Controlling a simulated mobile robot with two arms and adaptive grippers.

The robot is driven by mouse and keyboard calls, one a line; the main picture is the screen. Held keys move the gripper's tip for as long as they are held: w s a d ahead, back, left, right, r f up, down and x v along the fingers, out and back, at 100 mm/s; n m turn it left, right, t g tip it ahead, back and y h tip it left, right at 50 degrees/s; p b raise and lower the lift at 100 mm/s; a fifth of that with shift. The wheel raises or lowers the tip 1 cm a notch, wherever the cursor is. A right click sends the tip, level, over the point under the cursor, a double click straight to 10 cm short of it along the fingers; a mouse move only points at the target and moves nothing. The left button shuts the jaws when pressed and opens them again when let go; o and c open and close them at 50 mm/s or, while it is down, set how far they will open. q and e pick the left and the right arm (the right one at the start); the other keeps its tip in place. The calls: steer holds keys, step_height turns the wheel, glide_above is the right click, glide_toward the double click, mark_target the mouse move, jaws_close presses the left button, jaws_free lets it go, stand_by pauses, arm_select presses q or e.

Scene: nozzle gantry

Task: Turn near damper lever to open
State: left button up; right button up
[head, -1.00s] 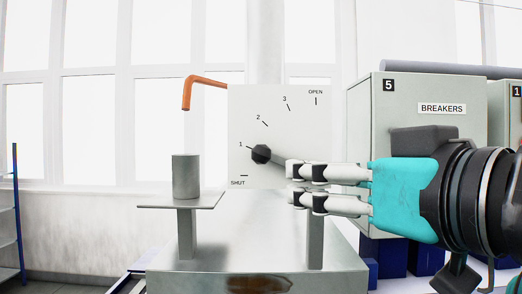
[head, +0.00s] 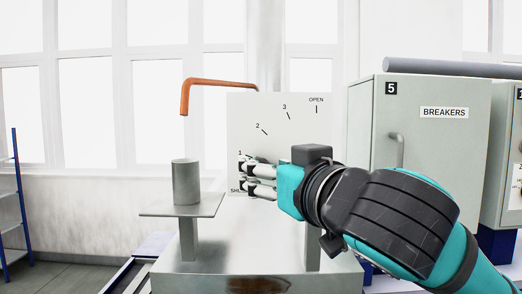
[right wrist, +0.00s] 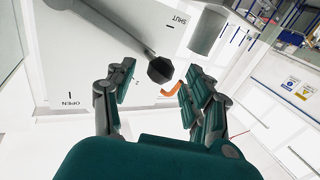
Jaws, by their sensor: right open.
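The damper's pale dial plate (head: 300,135) stands upright in the head view, marked SHUT, 1, 2, 3 and OPEN. Its lever is mostly hidden there behind my right gripper (head: 243,176), whose fingers reach left across the plate's lower left. In the right wrist view, the lever is a grey rod (right wrist: 118,27) ending in a black six-sided knob (right wrist: 160,69). My right gripper (right wrist: 158,82) is open, with the knob between its fingers in the picture; I cannot tell whether they touch. The knob's exact mark is covered now. My left gripper is out of view.
An orange bent pipe (head: 215,83) juts out left of the plate. A metal cylinder (head: 186,182) stands on a small shelf (head: 160,211) below it. A grey breaker cabinet (head: 430,150) stands right, beside my arm. Blue shelving (head: 15,190) is far left.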

steer(key=shift+p+x, duration=0.45)
steer(key=shift+x, duration=1)
steer(key=shift+c, duration=0.2)
jaws_close()
